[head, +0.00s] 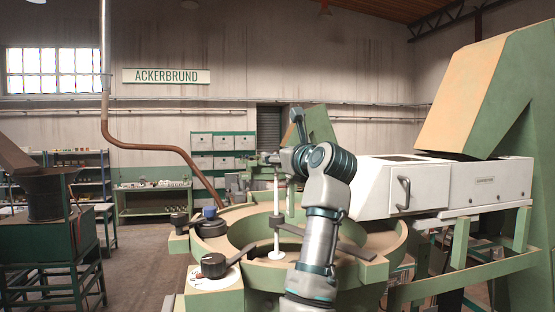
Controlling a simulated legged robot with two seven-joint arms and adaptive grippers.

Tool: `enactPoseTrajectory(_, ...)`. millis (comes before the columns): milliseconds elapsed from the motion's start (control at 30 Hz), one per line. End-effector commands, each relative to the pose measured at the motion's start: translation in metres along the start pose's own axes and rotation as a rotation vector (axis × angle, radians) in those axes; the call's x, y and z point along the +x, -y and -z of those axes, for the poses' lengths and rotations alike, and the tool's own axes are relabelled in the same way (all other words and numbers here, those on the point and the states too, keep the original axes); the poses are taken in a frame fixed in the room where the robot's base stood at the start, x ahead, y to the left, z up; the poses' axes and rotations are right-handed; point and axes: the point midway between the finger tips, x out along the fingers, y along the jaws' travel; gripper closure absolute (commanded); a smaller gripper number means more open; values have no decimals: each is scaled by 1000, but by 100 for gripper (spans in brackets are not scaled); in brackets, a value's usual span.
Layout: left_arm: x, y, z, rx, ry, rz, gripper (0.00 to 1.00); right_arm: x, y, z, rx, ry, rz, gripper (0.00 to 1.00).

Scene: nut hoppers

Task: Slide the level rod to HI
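A thin white upright rod (276,198), which I take for the level rod, stands in the round green hopper bowl (395,240). A dark collar (276,221) sits partway up it, and a white disc (277,255) is at its foot. My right arm rises from the bottom, right of the middle, and bends left at the wrist. No HI marking is legible. My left gripper is not in view.
A dark bar (340,243) crosses the bowl behind my arm. A white machine housing (450,187) with a handle stands close on the right.

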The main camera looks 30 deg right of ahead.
Motion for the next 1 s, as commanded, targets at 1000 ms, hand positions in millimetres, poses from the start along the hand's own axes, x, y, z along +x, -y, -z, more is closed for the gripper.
enactPoseTrajectory(1000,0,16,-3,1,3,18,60,-113,0,3,0,-4,-2,41)
